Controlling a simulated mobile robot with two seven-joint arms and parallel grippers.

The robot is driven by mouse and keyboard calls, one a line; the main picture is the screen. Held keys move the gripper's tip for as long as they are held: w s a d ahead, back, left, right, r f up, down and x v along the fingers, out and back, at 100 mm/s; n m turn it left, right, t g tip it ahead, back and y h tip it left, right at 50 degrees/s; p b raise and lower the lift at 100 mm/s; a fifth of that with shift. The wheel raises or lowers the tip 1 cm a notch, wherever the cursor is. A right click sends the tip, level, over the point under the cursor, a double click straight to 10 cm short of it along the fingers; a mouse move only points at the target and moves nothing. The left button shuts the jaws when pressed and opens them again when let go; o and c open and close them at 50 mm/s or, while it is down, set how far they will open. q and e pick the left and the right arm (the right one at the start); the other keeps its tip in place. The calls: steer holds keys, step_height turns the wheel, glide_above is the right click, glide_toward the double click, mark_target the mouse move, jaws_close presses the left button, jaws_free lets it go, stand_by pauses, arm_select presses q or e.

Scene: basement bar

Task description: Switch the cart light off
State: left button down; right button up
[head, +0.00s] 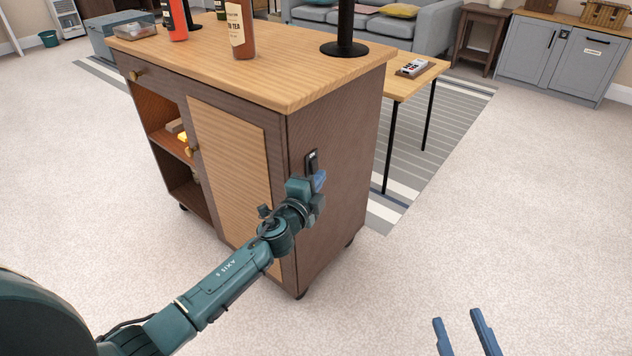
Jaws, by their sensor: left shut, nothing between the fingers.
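The wooden cart (340,120) stands in the middle of the head view, with a light wood top and a dark brown body. A small dark switch plate with a pale part (312,160) is on its right side panel. My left gripper (320,180) is shut and empty, just below the plate in the picture. I cannot tell whether it touches the switch, and its wrist hides the panel behind it. A bright yellow spot (183,137) shows on the cart's open shelf; I cannot tell whether it is the light. My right gripper (457,326) is open and empty over the carpet, at the bottom edge.
The carpet at right is clear.

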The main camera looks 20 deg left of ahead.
arm_select(q)
steer(key=shift+w+a, duration=0.1)
steer(key=shift+a, duration=0.15)
steer(key=shift+w+a+f+m+b, duration=0.15)
steer(key=shift+a+m+b, duration=0.25)
steer(key=shift+m+b, duration=0.25)
arm_select(e)
steer(key=shift+w+a+r, duration=0.1)
steer(key=shift+w+r, duration=0.05)
steer(key=shift+r, duration=0.05)
